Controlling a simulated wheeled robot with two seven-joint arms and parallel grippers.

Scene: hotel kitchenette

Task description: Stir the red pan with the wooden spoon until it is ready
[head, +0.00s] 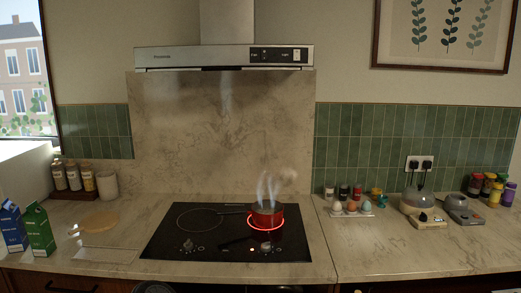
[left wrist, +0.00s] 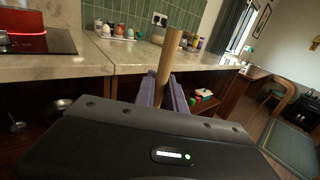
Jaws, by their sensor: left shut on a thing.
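The red pan (head: 262,217) stands on the glowing right burner of the black hob, with pale steam rising from it. Part of the red pan (left wrist: 22,20) also shows at the top left of the left wrist view. My left gripper (left wrist: 167,95) has purple fingers shut on the wooden spoon (left wrist: 168,55). The spoon's shaft stands up, tilted slightly right; its other end is hidden by the gripper. It is in front of the counter edge, away from the pan. The pan's contents cannot be made out. My right gripper is in neither view.
The hob (head: 190,240) is set in a marble counter under a hood (head: 225,57). Cartons (head: 38,230) and jars (head: 75,178) stand left. An egg tray (head: 352,212) and a kettle (head: 418,201) stand right. The counter just right of the hob is clear.

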